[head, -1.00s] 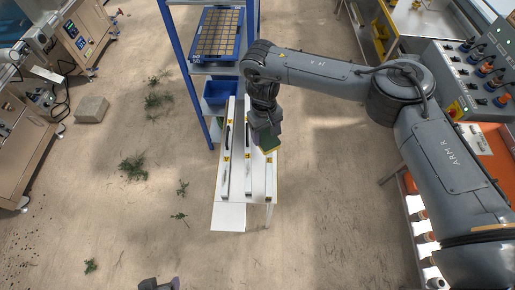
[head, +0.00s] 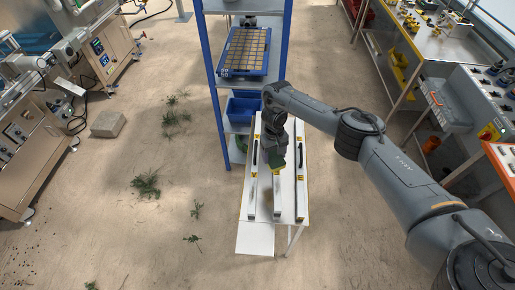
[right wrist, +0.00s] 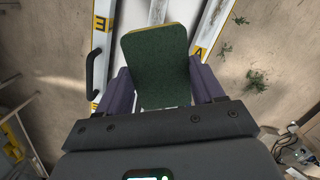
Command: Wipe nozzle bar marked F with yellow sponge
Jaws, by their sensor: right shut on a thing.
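My right gripper (right wrist: 167,85) is shut on the sponge (right wrist: 156,60), which shows a dark green face and a thin yellow edge. In the head view the gripper (head: 277,160) is over the middle of three pale bars on a narrow white table. The left bar (head: 251,197), middle bar (head: 277,200) and right bar (head: 300,200) lie side by side. In the right wrist view one outer bar (right wrist: 103,45) has a label that looks like E, and the other (right wrist: 212,25) has A. My left gripper is out of view.
The white table (head: 256,238) stands in front of a blue-framed rack with a seed tray (head: 245,52) and a blue bin (head: 243,108). The outer bars carry black handles. A concrete block (head: 108,124) and weeds lie on the floor at left. Benches stand at right.

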